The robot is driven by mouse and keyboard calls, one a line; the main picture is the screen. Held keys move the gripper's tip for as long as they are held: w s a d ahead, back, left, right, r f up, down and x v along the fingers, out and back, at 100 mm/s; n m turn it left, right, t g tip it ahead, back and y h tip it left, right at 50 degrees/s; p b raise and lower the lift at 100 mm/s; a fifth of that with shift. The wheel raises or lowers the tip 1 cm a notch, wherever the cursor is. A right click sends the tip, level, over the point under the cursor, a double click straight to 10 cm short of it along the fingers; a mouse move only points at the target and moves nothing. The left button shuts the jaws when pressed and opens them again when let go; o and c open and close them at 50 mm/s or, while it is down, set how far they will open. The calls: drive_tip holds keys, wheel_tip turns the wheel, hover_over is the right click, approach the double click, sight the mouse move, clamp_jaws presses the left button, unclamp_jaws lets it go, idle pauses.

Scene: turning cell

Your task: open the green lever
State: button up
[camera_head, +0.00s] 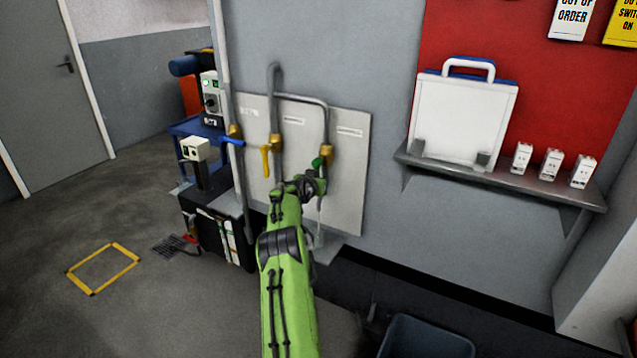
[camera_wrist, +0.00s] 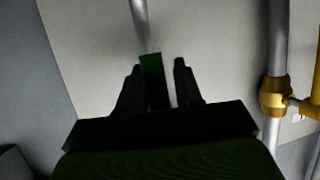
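The green lever (camera_head: 318,161) is on the brass valve of the right pipe, in front of the pale wall panel. My gripper (camera_head: 314,180) is at that lever, and my arm hides part of the area below. In the wrist view the green lever (camera_wrist: 152,78) stands between the two dark fingers of my gripper (camera_wrist: 157,76). A gap shows between the lever and the right finger. The left finger is close beside the lever; I cannot tell whether it touches. The fingers are apart.
A yellow lever (camera_head: 266,160) hangs on the middle pipe and a blue lever (camera_head: 232,141) sits on the left pipe, both close by. A shelf (camera_head: 540,190) with a white case (camera_head: 462,115) is at the right. A dark bin (camera_head: 425,338) stands below.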

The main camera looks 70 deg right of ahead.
drive_tip(key=shift+o, duration=0.6)
drive_tip(key=shift+a+r, duration=0.15)
drive_tip(key=v, duration=1.5)
drive_tip(key=shift+a+p, duration=0.15)
drive_tip(key=shift+p, duration=0.2)
drive_tip(key=shift+r, duration=0.1)
